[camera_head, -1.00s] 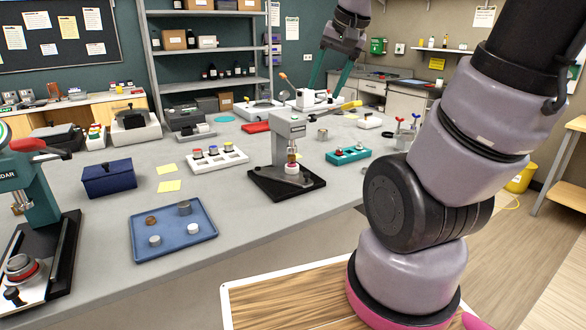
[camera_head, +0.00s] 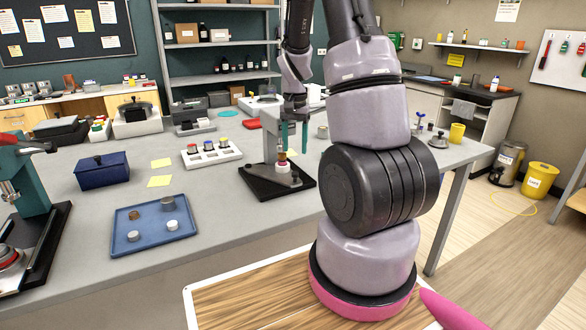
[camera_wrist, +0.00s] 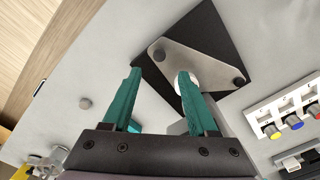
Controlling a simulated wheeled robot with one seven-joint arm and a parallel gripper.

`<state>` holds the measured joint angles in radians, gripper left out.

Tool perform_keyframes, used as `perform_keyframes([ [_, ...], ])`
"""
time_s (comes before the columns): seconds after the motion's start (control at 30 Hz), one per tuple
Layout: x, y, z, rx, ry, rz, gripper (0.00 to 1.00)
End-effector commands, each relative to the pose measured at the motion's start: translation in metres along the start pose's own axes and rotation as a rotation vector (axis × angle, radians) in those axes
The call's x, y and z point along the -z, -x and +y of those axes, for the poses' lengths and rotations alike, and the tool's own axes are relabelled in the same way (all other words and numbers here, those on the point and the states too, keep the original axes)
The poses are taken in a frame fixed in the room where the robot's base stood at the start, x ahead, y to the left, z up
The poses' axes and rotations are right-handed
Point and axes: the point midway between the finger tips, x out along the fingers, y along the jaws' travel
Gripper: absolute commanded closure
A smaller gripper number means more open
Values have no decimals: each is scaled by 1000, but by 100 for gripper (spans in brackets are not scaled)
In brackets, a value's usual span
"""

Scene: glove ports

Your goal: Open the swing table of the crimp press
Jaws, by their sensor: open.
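The crimp press stands mid-table in the head view on a black base (camera_head: 253,187). Its grey column (camera_head: 270,146) is partly hidden by my arm, and its lever is hidden. The swing table, a grey plate (camera_head: 284,184), lies low on the base with a small whitish cup (camera_head: 283,168) on it. In the wrist view the swing table (camera_wrist: 208,56) is a rounded triangular plate over the black base (camera_wrist: 212,22). My gripper (camera_head: 294,142) points down at the press, teal fingers apart and empty. In the wrist view my gripper (camera_wrist: 158,76) has its right fingertip overlapping the cup; contact cannot be told.
A blue tray (camera_head: 153,240) with small round parts lies front left. A white rack (camera_head: 211,158) with coloured caps and a dark blue box (camera_head: 103,170) stand left of the press. A green press (camera_head: 32,180) is at the left edge. Bare table lies between tray and press.

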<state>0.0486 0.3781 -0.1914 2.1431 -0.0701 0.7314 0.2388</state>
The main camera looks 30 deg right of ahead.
Motion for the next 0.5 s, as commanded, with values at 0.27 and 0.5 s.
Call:
perform_keyframes([
  [0.27,-1,-54,1,-3,0,-4,41],
  [0.5,-1,-80,1,-1,-1,-2,41],
])
